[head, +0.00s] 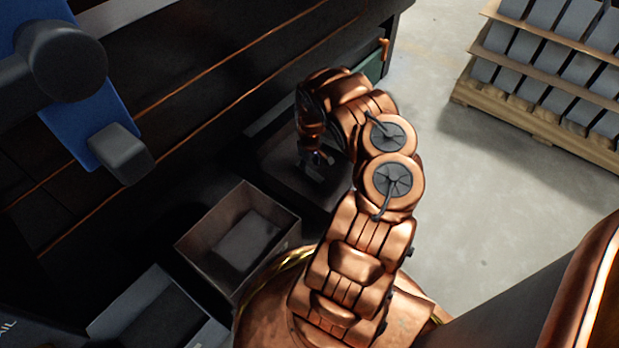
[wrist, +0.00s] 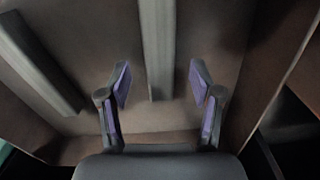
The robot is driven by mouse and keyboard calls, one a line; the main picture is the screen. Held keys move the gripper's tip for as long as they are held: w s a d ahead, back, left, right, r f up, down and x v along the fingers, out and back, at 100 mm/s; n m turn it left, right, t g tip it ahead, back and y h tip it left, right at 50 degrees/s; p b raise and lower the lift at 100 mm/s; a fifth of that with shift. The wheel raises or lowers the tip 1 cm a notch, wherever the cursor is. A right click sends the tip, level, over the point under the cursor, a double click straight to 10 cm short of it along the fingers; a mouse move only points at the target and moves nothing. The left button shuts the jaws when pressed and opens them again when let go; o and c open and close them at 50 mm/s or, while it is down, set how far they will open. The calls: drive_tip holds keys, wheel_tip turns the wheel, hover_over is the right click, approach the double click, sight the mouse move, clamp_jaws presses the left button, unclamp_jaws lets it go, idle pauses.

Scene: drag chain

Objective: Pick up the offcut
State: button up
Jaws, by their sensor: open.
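My gripper (wrist: 159,76) is open, with purple pads on its two fingers. In the wrist view a long grey bar (wrist: 157,40), which looks like an offcut, runs from the top edge to between the spread fingers. I see gaps on both sides of it, and I cannot tell how far below the fingertips it is. A second grey bar (wrist: 38,62) lies slanted to the left, outside the fingers. Both lie in a brown bin (wrist: 215,35). In the head view my gripper (head: 316,163) is over the far dark bin (head: 265,163), whose contents are mostly hidden.
The bin's right wall (wrist: 270,75) stands near the right finger. A nearer bin (head: 190,243) holds a grey slab, and another bin (head: 110,322) stands at lower left. A dark structure (head: 200,70) rises behind the bins. A loaded pallet (head: 540,125) stands on open floor at right.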

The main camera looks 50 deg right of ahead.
sight(310, 175)
wheel_tip(310, 175, down, 3)
drive_tip(key=shift+r+b, duration=0.1)
drive_tip(key=shift+b, duration=0.55)
drive_tip(key=shift+r, duration=0.1)
drive_tip(key=shift+c, duration=0.4)
clamp_jaws()
